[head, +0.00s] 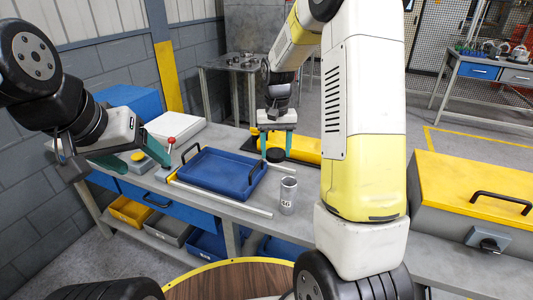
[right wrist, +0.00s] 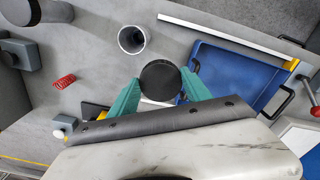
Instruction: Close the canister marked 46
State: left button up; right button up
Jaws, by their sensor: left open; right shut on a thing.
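A grey metal canister (head: 288,195) stands upright on the workbench, right of the blue tray. Its label has dark characters too small to read surely. In the right wrist view the canister (right wrist: 132,40) has an open top and sits apart from the gripper. My right gripper (head: 276,147) is shut on a round black lid (head: 275,156), held above the bench behind the canister in the head view. The right wrist view shows the lid (right wrist: 160,80) between the teal fingers (right wrist: 161,86). My left gripper (head: 108,162) is open and empty at the bench's left end.
The blue tray (head: 206,180) with black handles lies left of the canister. A red-knobbed device (head: 171,142) stands further left. A red spring (right wrist: 64,82) lies on the bench in the right wrist view. A yellow-lidded grey box (head: 470,190) stands at the right.

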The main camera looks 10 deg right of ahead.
jog(key=shift+r, duration=0.4)
notch_tip(320, 180, down, 6)
jog(key=a+n, duration=0.1)
